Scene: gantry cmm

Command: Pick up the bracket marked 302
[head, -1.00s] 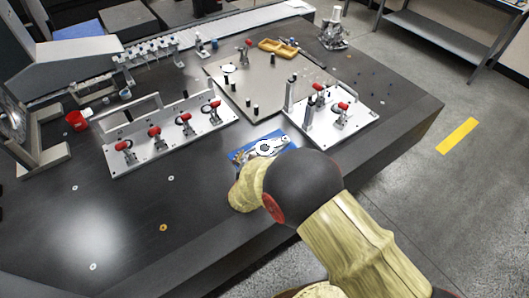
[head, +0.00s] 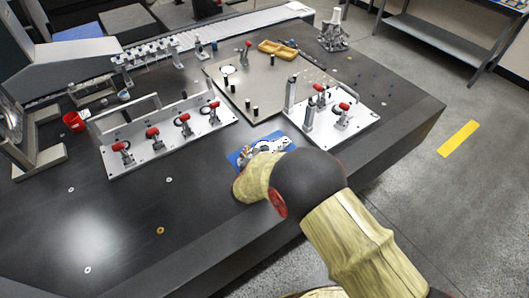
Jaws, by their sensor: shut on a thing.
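A blue mat (head: 239,158) lies on the dark table near its front edge. Silvery metal parts with dark holes, looking like a bracket (head: 272,146), show over the mat. No marking such as 302 can be read. My gripper (head: 250,156) is at the mat, pointing down, mostly hidden behind my own wrist. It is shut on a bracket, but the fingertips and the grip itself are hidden. I cannot tell whether the bracket touches the mat.
A long fixture plate (head: 170,144) with red-tipped clamps stands left of the mat. A second clamp plate (head: 350,125) is close on the right. A flat grey plate (head: 235,88) lies behind. A red cup (head: 73,122) stands left. The front-left table is mostly clear, with small rings.

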